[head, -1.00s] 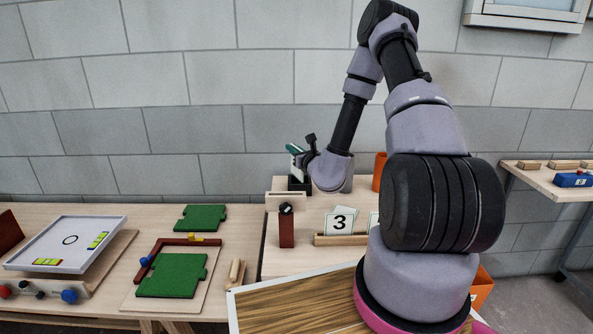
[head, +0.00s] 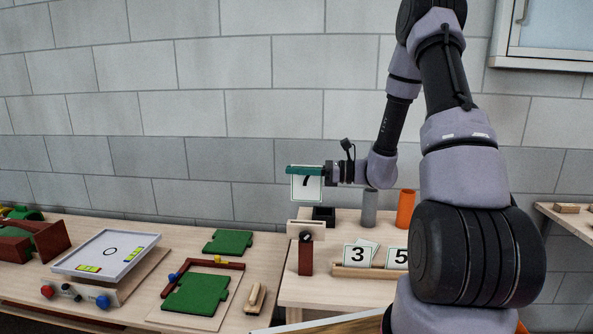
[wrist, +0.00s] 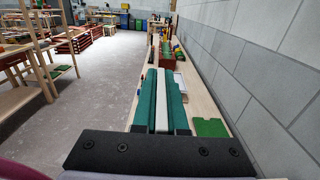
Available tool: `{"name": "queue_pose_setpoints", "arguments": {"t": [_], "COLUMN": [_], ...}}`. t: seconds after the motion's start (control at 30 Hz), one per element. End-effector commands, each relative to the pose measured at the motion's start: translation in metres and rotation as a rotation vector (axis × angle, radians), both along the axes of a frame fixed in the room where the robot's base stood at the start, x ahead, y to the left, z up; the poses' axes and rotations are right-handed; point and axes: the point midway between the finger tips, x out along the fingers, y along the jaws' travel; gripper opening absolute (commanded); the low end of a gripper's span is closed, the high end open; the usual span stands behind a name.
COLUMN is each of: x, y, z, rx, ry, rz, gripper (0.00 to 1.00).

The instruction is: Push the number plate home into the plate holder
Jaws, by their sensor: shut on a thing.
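My gripper (head: 306,170) has green fingers and is shut on a white number plate (head: 308,188). The plate hangs upright below the fingers, and the upper part of its dark digit is covered by them; it looks like a 7. In the wrist view the plate's white edge (wrist: 161,100) lies between the two green fingers. What looks like the plate holder (head: 305,262) is a red-brown post with a pale crosspiece and a dark round knob. In the head view the plate appears just above this crosspiece, with a small gap. Their depth apart is unclear.
A wooden rack (head: 368,272) holds plates 3 and 5. A black open box (head: 324,215), a grey cylinder (head: 370,207) and an orange cylinder (head: 405,209) stand behind. Green boards and a white tray (head: 106,253) lie on the left bench. The wall is close behind.

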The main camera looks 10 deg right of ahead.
Motion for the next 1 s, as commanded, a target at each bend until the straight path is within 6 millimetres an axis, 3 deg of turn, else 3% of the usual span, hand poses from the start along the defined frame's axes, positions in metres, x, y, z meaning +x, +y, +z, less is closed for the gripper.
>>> {"name": "queue_pose_setpoints", "arguments": {"t": [0.27,1.0], "x": [0.000,0.000], "y": [-0.001,-0.001], "z": [-0.002,-0.057], "rx": [-0.004,-0.004], "ry": [0.002,0.002], "rz": [-0.001,-0.003], "gripper": [0.00,0.00]}}
